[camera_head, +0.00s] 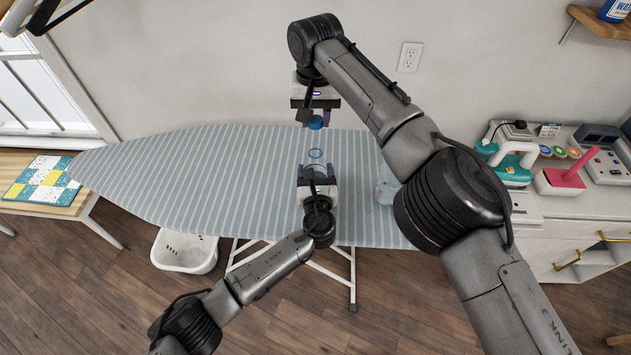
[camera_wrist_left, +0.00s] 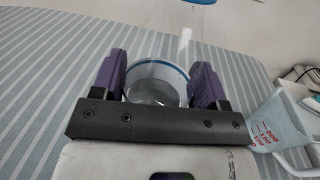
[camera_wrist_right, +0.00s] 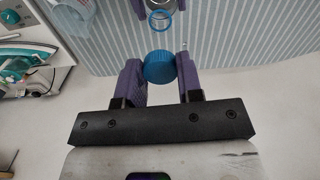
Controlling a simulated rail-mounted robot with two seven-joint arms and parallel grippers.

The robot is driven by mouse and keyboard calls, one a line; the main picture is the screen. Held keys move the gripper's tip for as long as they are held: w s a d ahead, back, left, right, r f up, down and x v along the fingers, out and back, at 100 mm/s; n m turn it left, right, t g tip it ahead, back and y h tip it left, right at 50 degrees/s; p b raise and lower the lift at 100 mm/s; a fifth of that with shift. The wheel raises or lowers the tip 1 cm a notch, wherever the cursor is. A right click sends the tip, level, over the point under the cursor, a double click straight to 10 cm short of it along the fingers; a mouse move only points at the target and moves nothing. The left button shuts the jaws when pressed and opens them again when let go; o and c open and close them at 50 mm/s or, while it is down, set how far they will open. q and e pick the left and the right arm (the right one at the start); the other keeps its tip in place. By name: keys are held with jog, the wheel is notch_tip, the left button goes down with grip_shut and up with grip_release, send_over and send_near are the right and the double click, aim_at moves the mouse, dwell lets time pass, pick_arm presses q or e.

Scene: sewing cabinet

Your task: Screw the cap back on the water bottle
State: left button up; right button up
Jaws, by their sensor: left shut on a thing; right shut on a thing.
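My left gripper (camera_head: 317,172) is shut on the water bottle (camera_wrist_left: 155,84), seen in the left wrist view as a clear round body with a blue ring at its open mouth. The bottle's blue ring also shows in the head view (camera_head: 315,154). My right gripper (camera_head: 316,118) is shut on the blue cap (camera_wrist_right: 159,67), which has a ridged side. The cap is held apart from the bottle, farther back toward the wall in the head view. In the right wrist view the bottle mouth (camera_wrist_right: 160,18) shows beyond the cap, between the left gripper's purple fingers.
A striped ironing board (camera_head: 220,175) lies under both grippers. A clear measuring jug (camera_wrist_left: 279,125) stands beside the left gripper, partly hidden in the head view by my right arm. The board's left half is clear.

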pick_arm(q)
jog(key=shift+c, duration=0.4)
pick_arm(e)
jog(key=shift+s+f, duration=0.1)
jog(key=shift+f, duration=2.4)
jog(key=shift+f, duration=0.1)
jog(key=shift+f, duration=0.8)
jog(key=shift+f, duration=0.55)
pick_arm(q)
jog(key=c, duration=0.5)
jog(key=shift+o, duration=0.2)
pick_arm(e)
jog(key=m, duration=2.9)
jog(key=shift+w, duration=0.25)
